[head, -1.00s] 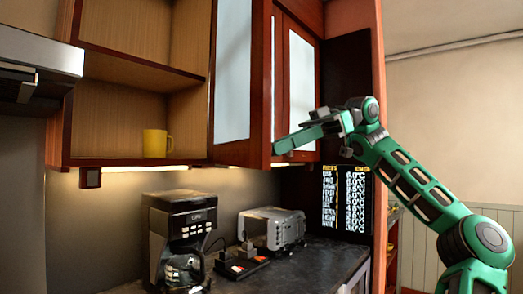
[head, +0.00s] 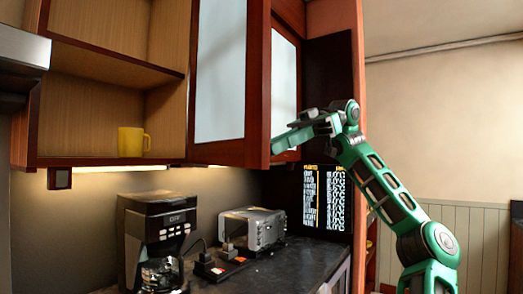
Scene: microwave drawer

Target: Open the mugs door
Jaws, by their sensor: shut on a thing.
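The cabinet door (head: 221,70) has a dark reddish wood frame and a pale frosted panel. It stands swung out at an angle, its free edge toward the right. My gripper (head: 277,146) is at the lower part of that free edge, shut on the door; the fingertips and any handle are partly hidden behind the edge. A yellow mug (head: 131,142) stands on the lower shelf of the open compartment to the left of the door.
A second frosted door (head: 284,85) is partly hidden behind the first. On the dark counter (head: 285,270) below stand a coffee maker (head: 156,240) and a silver toaster-like appliance (head: 255,228). A black board with white writing (head: 323,200) is behind my arm. A range hood (head: 22,65) is at the far left.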

